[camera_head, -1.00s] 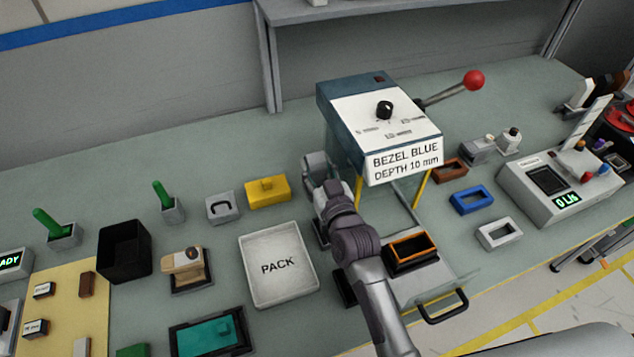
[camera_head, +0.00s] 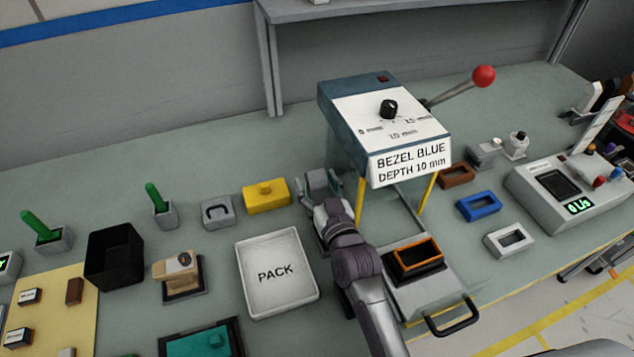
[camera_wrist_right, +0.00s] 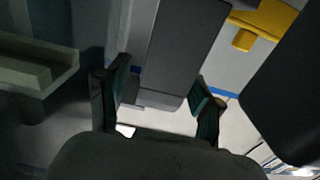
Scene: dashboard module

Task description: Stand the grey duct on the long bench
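I cannot pick out the grey duct for certain. In the right wrist view, a grey box-shaped piece (camera_wrist_right: 185,45) shows between and beyond the fingers of my right gripper (camera_wrist_right: 162,85). The fingers are apart, with a gap beside the left one. In the head view my right gripper (camera_head: 320,185) is just left of the blue and white machine (camera_head: 392,125), behind the PACK tray's right side. My own arm partly hides it. The long bench (camera_head: 100,195) runs along the wall. My left gripper is out of view.
The yellow block (camera_head: 266,196) is close left of the gripper, with a grey block with a dark arch (camera_head: 217,212) beyond it. The white PACK tray (camera_head: 262,305) lies in front. Bare bench shows behind these. A red-knobbed lever (camera_head: 484,76) sticks out from the machine.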

